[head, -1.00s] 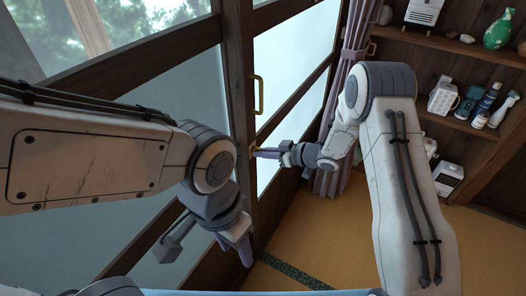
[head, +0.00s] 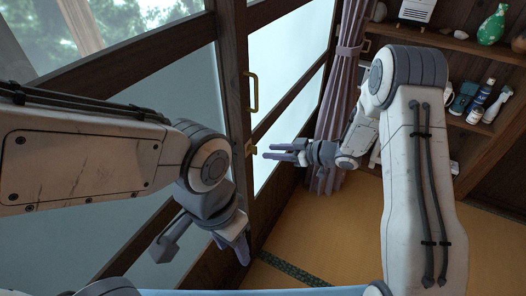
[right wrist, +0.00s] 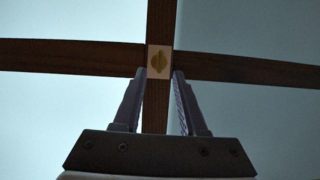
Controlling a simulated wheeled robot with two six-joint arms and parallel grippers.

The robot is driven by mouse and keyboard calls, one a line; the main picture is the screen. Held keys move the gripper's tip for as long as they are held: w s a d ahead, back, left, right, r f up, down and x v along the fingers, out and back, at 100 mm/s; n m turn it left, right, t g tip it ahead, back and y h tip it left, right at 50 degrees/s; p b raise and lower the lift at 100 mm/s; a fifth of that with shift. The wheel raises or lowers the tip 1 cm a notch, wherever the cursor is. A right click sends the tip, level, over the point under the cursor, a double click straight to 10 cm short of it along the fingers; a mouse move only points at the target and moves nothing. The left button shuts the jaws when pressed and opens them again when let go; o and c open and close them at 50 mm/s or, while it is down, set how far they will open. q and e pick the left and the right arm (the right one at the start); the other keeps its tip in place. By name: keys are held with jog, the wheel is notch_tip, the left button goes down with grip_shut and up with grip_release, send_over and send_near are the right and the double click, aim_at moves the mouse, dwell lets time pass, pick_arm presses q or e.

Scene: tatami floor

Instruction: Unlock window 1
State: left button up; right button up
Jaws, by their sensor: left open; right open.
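The window (head: 190,75) has dark wooden frames and pale panes on the left of the head view. A small brass latch (head: 249,148) sits on its upright, below a brass pull handle (head: 252,92). My left gripper (head: 203,248) is open and empty, low beside the window.
A curtain (head: 338,100) hangs right of the window. Wooden shelves (head: 460,42) with bottles and a green vase (head: 492,24) stand at the right. Tatami floor (head: 320,235) lies clear below. My two arms cover much of the view.

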jog(key=shift+v, duration=2.2)
jog(key=s+a+r+m+t+h+p, duration=0.1)
jog(key=s+a+r+m+h+p, duration=0.2)
jog(key=r+h, duration=0.6)
jog(key=s+r+g+p, duration=0.1)
jog(key=s+r+g, duration=0.2)
jog(key=s, duration=1.2)
jog(key=s+r+m+g+h+p, duration=0.1)
jog(key=s+r+g+p, duration=0.1)
jog(key=s, duration=1.2)
jog(key=r+g, duration=0.1)
jog(key=g, duration=0.1)
jog(key=shift+s+a+r+g+h, duration=0.3)
jog(key=shift+s+a+r+g, duration=0.05)
jog(key=shift+s+g, duration=0.05)
jog(key=shift+m, duration=0.3)
